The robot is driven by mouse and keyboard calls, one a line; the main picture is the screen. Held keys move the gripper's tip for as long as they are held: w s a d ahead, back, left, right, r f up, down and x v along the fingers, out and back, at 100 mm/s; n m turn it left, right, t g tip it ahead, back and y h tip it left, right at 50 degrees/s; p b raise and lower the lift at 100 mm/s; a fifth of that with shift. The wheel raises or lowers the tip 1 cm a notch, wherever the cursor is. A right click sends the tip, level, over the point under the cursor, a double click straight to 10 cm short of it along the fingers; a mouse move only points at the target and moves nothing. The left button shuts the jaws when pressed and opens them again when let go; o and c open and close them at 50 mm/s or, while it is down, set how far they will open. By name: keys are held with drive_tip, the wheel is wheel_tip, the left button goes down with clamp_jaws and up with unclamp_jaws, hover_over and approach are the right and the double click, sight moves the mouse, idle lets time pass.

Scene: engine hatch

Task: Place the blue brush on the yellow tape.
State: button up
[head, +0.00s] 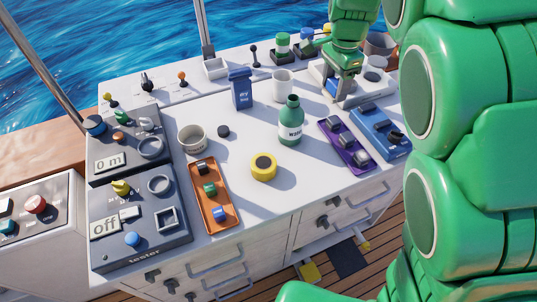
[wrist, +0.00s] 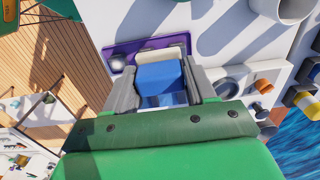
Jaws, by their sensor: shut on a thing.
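The yellow tape (head: 264,178), a round roll with a dark centre, lies flat on the white worktop in the middle of the head view. My gripper (head: 343,88) is over the back right of the worktop, to the upper right of the tape and apart from it. In the wrist view my gripper (wrist: 161,82) is shut on the blue brush (wrist: 160,76), a blue block with a cream-coloured end (wrist: 160,52) pointing away from the palm. The brush is hard to make out in the head view. The tape is not clear in the wrist view.
A purple tray (head: 335,134) and blue tray (head: 379,133) lie right, an orange tray (head: 211,190) left. A blue bin (head: 240,90) stands behind. Worktop around the tape is clear.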

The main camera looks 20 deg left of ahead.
drive_tip(key=shift+s+a+r, duration=0.1)
drive_tip(key=shift+s+r, duration=0.05)
drive_tip(key=shift+r, duration=0.25)
drive_tip(key=s+a+n, duration=0.2)
drive_tip(key=s+a, duration=0.6)
drive_tip(key=s, duration=0.1)
drive_tip(key=n, duration=0.3)
hover_over(263, 162)
wheel_tip(263, 162, down, 5)
drive_tip(key=shift+m, duration=0.3)
drive_tip(key=shift+d+f, duration=0.1)
drive_tip(key=shift+f, duration=4.3)
drive_tip(key=shift+f, duration=0.15)
drive_tip(key=o, duration=1.1)
wheel_tip(263, 162, up, 12)
drive_tip(key=shift+r, duration=0.2)
